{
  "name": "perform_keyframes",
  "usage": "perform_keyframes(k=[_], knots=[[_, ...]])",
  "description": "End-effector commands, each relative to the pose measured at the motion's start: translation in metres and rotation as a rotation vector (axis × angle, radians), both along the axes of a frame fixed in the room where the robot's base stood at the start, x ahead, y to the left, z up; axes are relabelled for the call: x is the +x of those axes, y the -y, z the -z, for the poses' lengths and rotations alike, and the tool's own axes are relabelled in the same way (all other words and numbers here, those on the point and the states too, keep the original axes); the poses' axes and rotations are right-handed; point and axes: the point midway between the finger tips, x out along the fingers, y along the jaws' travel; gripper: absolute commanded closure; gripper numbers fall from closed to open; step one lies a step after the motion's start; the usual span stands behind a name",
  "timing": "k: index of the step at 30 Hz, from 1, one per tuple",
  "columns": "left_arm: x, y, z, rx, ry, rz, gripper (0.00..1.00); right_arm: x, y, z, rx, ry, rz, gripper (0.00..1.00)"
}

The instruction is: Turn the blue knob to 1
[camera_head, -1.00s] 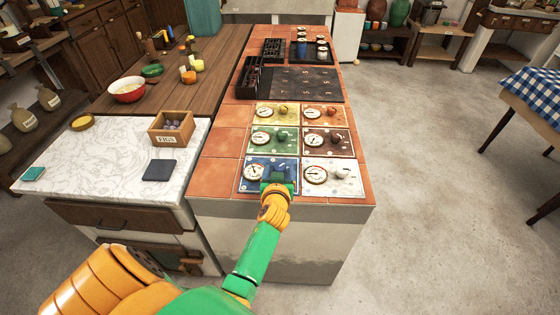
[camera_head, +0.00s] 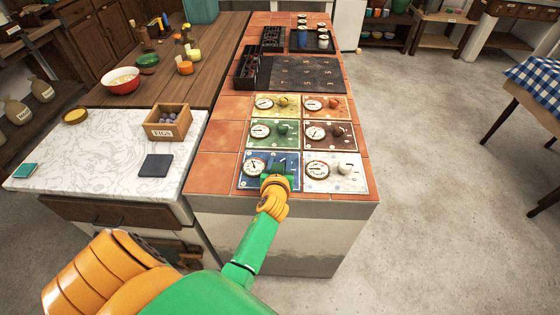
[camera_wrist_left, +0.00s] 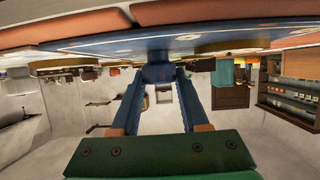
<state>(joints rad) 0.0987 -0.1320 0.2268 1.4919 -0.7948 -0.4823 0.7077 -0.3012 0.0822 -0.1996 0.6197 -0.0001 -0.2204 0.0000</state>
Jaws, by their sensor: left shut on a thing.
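The blue panel (camera_head: 247,183) lies at the front left of the panel group on the tiled counter, with a round white dial (camera_head: 255,167) on its left side. My left gripper (camera_head: 280,170) is over the right side of this panel and covers the knob in the head view. In the left wrist view the two fingers of my left gripper (camera_wrist_left: 160,82) are shut on the blue knob (camera_wrist_left: 159,73), below the blue panel face (camera_wrist_left: 190,38) in that upturned picture. The knob's setting is hidden. My right gripper is not in view.
A white panel (camera_head: 350,185) is right of the blue one. Green (camera_head: 262,143), brown (camera_head: 343,145), yellow (camera_head: 262,115) and orange (camera_head: 338,115) panels lie behind. A black tray (camera_head: 300,75) is farther back. A marble worktop (camera_head: 100,150) stands at left.

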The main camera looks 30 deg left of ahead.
Motion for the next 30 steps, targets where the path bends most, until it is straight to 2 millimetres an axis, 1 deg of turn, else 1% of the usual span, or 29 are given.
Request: perform_keyframes(k=[1,5,9,12,15,20,30], knots=[[-0.001,-0.001,-0.002,0.001,-0.006,0.015,1.0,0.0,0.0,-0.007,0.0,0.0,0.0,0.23],[-0.002,-0.002,-0.004,0.003,-0.009,0.087,1.0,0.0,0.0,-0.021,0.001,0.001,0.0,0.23],[-0.002,-0.002,-0.005,0.005,-0.01,0.196,1.0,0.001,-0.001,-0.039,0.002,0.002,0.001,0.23],[-0.002,-0.003,-0.004,0.008,-0.011,0.283,1.0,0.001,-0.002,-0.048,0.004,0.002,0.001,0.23],[-0.002,-0.003,-0.002,0.01,-0.013,0.368,1.0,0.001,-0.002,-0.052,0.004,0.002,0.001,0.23],[-0.002,-0.003,0.002,0.012,-0.012,0.495,1.0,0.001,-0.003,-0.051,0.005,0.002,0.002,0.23],[-0.001,-0.002,0.004,0.009,-0.009,0.684,1.0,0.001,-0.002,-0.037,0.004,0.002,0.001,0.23]])
